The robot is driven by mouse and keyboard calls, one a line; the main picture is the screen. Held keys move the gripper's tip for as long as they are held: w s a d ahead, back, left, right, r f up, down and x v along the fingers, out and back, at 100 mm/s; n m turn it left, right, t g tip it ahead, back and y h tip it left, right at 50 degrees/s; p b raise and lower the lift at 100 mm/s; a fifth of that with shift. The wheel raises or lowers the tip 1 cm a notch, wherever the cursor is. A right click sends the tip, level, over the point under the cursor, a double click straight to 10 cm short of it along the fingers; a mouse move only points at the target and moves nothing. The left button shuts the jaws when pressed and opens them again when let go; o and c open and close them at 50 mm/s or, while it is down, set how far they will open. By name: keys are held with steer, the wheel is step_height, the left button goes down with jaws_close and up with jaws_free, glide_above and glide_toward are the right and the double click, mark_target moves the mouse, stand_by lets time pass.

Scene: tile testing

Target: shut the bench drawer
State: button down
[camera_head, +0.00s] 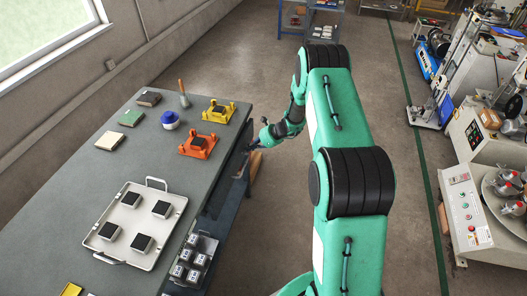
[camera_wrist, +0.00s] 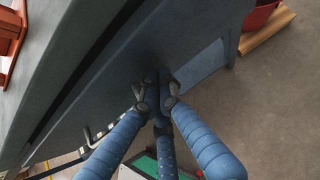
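The bench (camera_head: 75,215) runs along the wall on the left, with a grey top. Below its right edge is a dark blue-grey front (camera_head: 221,196), which seems to be the drawer; how far it stands out is hard to tell. In the wrist view a blue-grey panel (camera_wrist: 200,68) lies beside a long dark gap under the bench top. My gripper (camera_head: 247,152) is beside this front, near the bench edge. In the wrist view its blue fingers (camera_wrist: 156,92) converge with tips close together in front of the panel. Whether they touch it is unclear. I see nothing held.
A rack of several metal blocks (camera_head: 192,262) sits by the bench's near right edge. A white tray (camera_head: 122,247) with several dark-topped tiles, an orange fixture (camera_head: 197,146) and a yellow fixture (camera_head: 219,112) stand on top. The floor right of the bench is open.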

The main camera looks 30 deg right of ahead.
steer(key=shift+w+a, duration=1.25)
steer(key=shift+r, duration=0.1)
steer(key=shift+d, duration=0.1)
steer(key=shift+s+d, duration=0.2)
steer(key=shift+s, duration=0.05)
steer(key=p, duration=0.2)
glide_toward(244, 146)
steer(key=s+d, duration=0.2)
steer(key=shift+s+d, duration=0.3)
steer(key=shift+d, duration=0.1)
